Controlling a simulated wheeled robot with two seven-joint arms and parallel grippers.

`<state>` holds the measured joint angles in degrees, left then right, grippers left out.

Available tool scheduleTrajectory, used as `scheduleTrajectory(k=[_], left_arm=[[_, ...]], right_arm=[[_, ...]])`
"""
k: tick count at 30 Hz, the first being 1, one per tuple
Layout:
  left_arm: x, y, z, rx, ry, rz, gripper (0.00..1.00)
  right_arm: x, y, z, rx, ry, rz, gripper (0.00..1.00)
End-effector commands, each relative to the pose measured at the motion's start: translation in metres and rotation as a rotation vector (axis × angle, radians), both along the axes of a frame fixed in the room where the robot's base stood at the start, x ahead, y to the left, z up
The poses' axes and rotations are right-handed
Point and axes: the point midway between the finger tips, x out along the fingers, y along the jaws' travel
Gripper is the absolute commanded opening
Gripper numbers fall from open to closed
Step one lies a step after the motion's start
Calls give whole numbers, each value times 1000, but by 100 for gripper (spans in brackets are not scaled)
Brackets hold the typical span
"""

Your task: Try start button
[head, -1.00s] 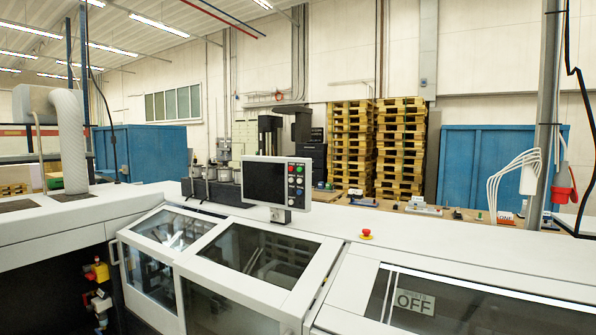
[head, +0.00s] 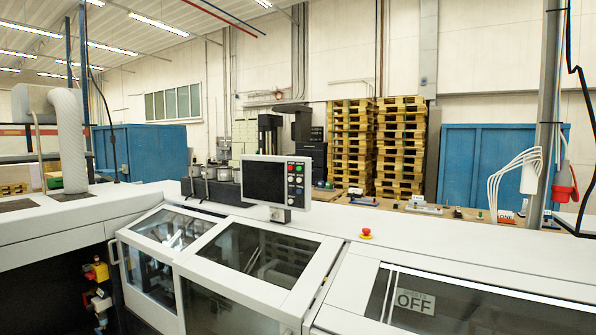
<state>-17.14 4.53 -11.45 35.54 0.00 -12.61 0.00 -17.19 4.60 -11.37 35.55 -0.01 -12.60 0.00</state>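A control panel (head: 277,182) with a dark screen stands on the machine's white top, near the middle of the head view. A column of small coloured buttons (head: 295,182) runs down its right side, with green and red ones among them. Which one is the start button is too small to read. A red emergency knob on a yellow base (head: 366,233) sits on the white top to the right of the panel. Neither of my grippers shows in the view.
The white machine (head: 425,245) fills the foreground, with glazed covers (head: 258,253) below the panel. Stacked pallets (head: 400,147) and blue containers (head: 490,165) stand behind. The space around the panel's front is clear.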

Motion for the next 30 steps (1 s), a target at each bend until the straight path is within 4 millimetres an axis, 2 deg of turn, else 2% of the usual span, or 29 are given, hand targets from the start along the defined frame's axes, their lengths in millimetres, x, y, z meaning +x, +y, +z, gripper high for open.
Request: scheduleTrajectory(k=[27, 30], left_arm=[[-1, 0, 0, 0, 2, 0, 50], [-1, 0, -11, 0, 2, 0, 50]], right_arm=[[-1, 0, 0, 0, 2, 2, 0], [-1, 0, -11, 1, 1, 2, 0]])
